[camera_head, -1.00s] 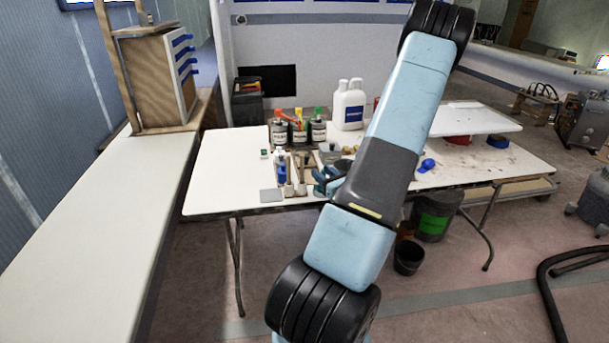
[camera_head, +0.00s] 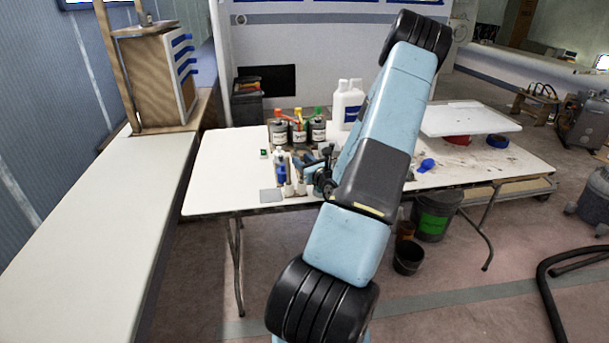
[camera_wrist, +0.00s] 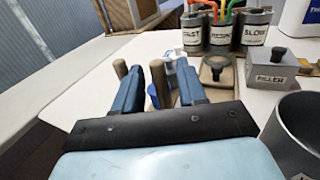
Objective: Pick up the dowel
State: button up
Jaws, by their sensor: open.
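Two tan upright rods that look like dowels stand on the white table (camera_head: 225,170). I cannot tell which is the task's dowel, or whether a finger touches either. My gripper (camera_wrist: 160,72) is open and holds nothing. In the head view, my gripper (camera_head: 314,172) is low over the table, just right of the two rods (camera_head: 288,189).
A white and blue bottle (camera_head: 281,168) stands close behind the rods. Labelled cans (camera_wrist: 222,32) stand behind, and a grey filler box (camera_wrist: 270,75) and dark cup (camera_wrist: 297,130) are to the right. The table's left part is clear.

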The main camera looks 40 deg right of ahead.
jog(key=shift+w+d, duration=0.1)
jog(key=shift+w, duration=0.35)
jog(key=shift+c, duration=0.3)
grip_shut()
jog(key=shift+r, duration=0.2)
